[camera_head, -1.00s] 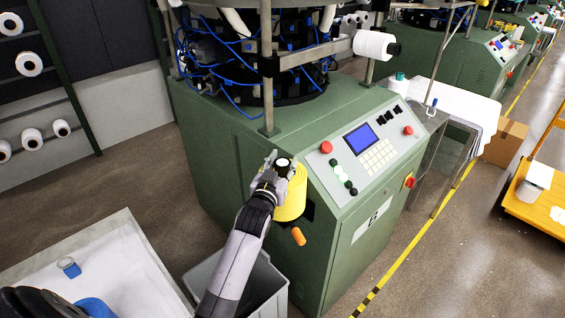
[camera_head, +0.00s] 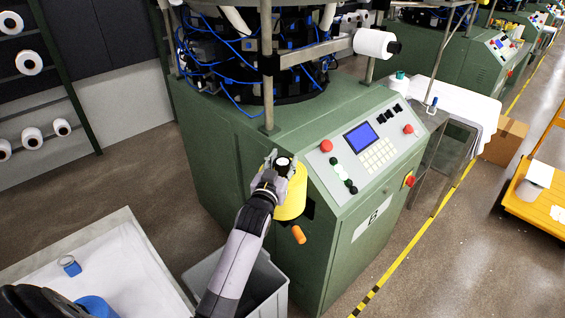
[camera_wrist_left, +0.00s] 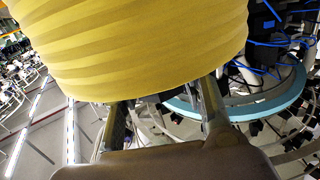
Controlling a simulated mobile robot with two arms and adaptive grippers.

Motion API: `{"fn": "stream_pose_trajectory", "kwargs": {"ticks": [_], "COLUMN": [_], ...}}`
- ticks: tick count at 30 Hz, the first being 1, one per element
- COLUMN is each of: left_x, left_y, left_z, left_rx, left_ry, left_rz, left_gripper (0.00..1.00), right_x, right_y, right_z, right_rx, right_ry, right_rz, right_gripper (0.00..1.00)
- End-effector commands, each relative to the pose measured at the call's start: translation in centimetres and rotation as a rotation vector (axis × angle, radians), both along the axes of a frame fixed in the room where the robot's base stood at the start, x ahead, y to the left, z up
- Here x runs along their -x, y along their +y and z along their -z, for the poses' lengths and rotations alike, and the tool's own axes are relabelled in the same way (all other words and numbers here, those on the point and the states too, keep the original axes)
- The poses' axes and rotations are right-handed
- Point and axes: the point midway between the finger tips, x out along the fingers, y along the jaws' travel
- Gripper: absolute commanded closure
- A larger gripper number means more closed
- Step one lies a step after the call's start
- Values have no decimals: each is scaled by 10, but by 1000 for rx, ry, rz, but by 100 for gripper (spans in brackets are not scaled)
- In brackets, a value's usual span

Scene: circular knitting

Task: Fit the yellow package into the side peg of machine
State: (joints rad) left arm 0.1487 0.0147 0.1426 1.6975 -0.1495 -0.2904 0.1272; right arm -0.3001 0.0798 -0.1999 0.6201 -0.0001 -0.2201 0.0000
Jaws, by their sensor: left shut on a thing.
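The yellow package (camera_head: 290,202), a cone of yarn, is held by my left gripper (camera_head: 280,165) at the near left side of the green knitting machine (camera_head: 215,150). The gripper is shut on its top end. In the left wrist view the yellow package (camera_wrist_left: 140,45) fills the top, with the gripper fingers (camera_wrist_left: 165,110) running up to it. An orange peg (camera_head: 299,235) sticks out of the machine's side just below the package, near a dark opening. I cannot tell whether package and peg touch. My right gripper is not in view.
A grey bin (camera_head: 268,285) stands on the floor below my left arm. A white-lined cart (camera_head: 125,265) holding blue items is at lower left. The control panel (camera_head: 365,155) slopes just right of the package. A white spool (camera_head: 374,43) sits on an upper arm.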

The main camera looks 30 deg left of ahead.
Motion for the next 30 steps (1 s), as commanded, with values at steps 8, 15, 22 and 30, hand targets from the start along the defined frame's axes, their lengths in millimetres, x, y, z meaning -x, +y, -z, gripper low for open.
{"fn": "stream_pose_trajectory", "kwargs": {"ticks": [8, 15, 22, 30], "left_x": [0, 1, 1, 1], "left_y": [-1, -1, -1, 0], "left_z": [7, 9, 10, 11], "left_rx": [4, 6, 5, 5], "left_ry": [8, 13, 15, 17], "left_rz": [1, 1, 1, 0], "left_gripper": [100, 56, 41, 38], "right_x": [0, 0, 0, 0], "right_y": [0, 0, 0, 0], "right_z": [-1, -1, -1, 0], "right_rx": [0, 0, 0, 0], "right_ry": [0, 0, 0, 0], "right_rz": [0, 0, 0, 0], "right_gripper": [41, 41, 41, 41]}}
